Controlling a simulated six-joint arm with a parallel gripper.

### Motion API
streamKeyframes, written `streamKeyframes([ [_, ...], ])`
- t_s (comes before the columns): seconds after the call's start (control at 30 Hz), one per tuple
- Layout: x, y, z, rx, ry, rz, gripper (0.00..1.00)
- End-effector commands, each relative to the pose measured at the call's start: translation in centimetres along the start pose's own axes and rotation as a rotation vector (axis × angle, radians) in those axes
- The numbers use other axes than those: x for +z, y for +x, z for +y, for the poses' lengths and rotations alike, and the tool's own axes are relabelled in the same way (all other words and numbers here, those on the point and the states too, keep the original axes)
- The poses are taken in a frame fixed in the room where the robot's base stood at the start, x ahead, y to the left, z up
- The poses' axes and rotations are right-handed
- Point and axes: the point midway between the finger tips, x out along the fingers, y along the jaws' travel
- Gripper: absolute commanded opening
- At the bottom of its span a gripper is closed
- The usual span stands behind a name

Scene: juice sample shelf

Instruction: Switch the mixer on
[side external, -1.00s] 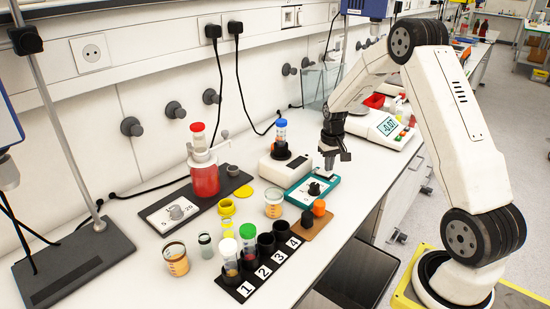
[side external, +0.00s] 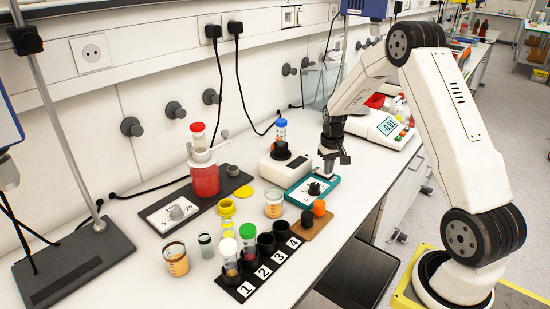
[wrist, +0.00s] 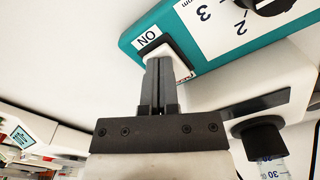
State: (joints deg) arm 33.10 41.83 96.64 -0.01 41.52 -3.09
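The mixer stands near the bench's right side: a white body (side external: 287,168) joined to a teal front box (side external: 297,201) with a black dial (side external: 315,188). A blue-capped tube (side external: 281,133) stands in its black cup. In the wrist view, the teal box (wrist: 130,38) carries an ON label (wrist: 148,40) beside a white rocker switch (wrist: 166,50) in a black frame. My gripper (wrist: 160,62) has its fingers together, empty, with the tips at the switch. They hide part of it; I cannot tell whether they touch or press it. My gripper (side external: 331,172) is above the box's far end in the side view.
A balance (side external: 384,127) stands behind my gripper. A red bottle dispenser (side external: 205,178) stands left.

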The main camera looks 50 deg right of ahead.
Motion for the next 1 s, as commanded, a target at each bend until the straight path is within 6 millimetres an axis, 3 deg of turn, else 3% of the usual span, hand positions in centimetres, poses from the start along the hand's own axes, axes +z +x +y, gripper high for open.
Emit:
streamKeyframes([
  [0.37,0.0,-0.2,0.0,0.0,0.0,0.001,0.0],
  [1.0,0.0,-3.7,0.0,0.0,0.0,0.001,0.0],
])
